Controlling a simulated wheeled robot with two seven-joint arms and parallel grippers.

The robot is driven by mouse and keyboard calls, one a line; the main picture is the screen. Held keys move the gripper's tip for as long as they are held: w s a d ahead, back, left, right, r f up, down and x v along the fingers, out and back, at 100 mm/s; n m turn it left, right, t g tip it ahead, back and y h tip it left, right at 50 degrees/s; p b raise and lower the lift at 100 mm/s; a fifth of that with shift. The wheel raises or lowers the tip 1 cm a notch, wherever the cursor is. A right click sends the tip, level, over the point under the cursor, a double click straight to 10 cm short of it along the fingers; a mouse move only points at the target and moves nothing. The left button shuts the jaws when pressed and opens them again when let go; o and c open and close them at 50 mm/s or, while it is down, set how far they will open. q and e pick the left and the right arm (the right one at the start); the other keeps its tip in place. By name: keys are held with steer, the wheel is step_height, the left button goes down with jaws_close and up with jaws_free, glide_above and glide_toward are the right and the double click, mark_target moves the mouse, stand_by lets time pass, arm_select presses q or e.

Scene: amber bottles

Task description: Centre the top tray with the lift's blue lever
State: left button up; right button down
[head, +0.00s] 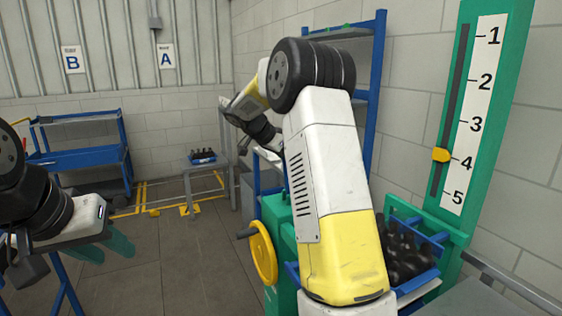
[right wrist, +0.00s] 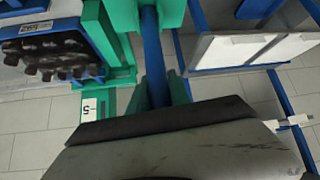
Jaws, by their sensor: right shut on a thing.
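The green lift (head: 486,120) stands at the right, with a 1 to 5 scale and a yellow pointer (head: 441,155) just above 4. A blue tray (head: 422,277) of dark bottles sits at the lift, partly hidden by my right arm. The tray of bottles (right wrist: 50,50) also shows at upper left in the right wrist view. The lift's blue lever (right wrist: 154,60) runs down between the teal fingers of my right gripper (right wrist: 157,92), which is shut on it. My right gripper is hidden in the head view. My left gripper (head: 103,248) is open and empty at lower left.
A yellow handwheel (head: 263,252) is on the lift's left side. A blue cart (head: 85,158) stands at back left under signs A and B. A small table (head: 204,166) holds a crate of bottles. A blue rack (head: 376,90) stands behind my right arm.

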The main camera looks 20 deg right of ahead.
steer(key=a+f+t+h, duration=0.1)
steer(key=a+f+h, duration=0.1)
steer(key=a+h, duration=0.4)
steer(key=shift+s+a+f+n+h, duration=0.15)
steer(key=shift+s+a+n+h, duration=0.25)
steer(key=shift+a, duration=0.3)
steer(key=shift+s+a+f, duration=0.1)
steer(key=c, duration=1.2)
jaws_free()
steer(key=v, duration=0.7)
steer(key=shift+s+a, duration=0.15)
steer(key=shift+a, duration=0.2)
